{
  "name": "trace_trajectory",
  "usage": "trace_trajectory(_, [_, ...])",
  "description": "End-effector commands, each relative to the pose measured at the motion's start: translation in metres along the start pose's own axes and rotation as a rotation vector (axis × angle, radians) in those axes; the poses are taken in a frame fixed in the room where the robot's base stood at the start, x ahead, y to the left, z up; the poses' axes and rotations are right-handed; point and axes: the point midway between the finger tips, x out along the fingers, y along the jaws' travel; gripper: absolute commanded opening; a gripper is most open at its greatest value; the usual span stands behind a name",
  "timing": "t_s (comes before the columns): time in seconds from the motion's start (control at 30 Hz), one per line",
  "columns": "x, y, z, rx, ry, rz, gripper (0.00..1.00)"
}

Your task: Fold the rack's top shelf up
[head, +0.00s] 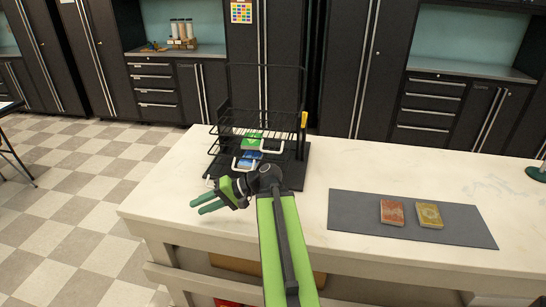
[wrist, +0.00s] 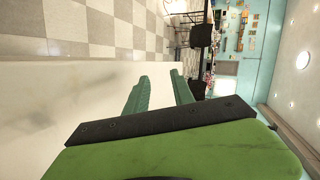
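The black wire rack (head: 301,150) stands on the white table, left of its middle. Its tall back frame rises behind the shelves. The top shelf (head: 222,125) appears to stick out level from the frame, folded down, with a yellow piece at its right end. Lower shelves hold green and blue packs, partly hidden by wire and my arm. My gripper (head: 205,204) is in front of the rack at its lower left, apart from the top shelf, pointing left. In the wrist view my gripper (wrist: 158,92) has its two green fingers apart with nothing between them.
A grey mat (head: 355,212) with a red soap bar (head: 392,212) and a yellow one (head: 429,214) lies right of the rack. The white table (head: 400,180) is otherwise mostly clear. Dark cabinets (head: 360,70) stand behind. Checkered floor is at left.

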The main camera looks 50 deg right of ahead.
Motion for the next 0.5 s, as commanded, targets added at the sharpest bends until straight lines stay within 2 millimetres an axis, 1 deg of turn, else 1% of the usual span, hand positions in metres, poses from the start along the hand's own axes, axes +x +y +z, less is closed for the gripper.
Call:
trace_trajectory(0.03, [-0.043,0.020,-0.017,0.035,0.095,-0.049,0.30])
trace_trajectory(0.07, [-0.069,0.027,-0.025,0.051,0.150,-0.083,0.30])
trace_trajectory(0.1, [-0.106,0.036,-0.034,0.069,0.224,-0.127,0.30])
trace_trajectory(0.13, [-0.133,0.043,-0.038,0.080,0.280,-0.159,0.30])
trace_trajectory(0.17, [-0.160,0.050,-0.042,0.089,0.334,-0.190,0.30])
trace_trajectory(0.2, [-0.195,0.058,-0.044,0.098,0.404,-0.228,0.30])
trace_trajectory(0.27, [-0.244,0.069,-0.043,0.105,0.499,-0.278,0.30])
trace_trajectory(0.3, [-0.272,0.074,-0.041,0.106,0.555,-0.307,0.30])
trace_trajectory(0.4, [-0.327,0.084,-0.032,0.103,0.661,-0.357,0.30])
trace_trajectory(0.5, [-0.356,0.088,-0.025,0.098,0.718,-0.386,0.30])
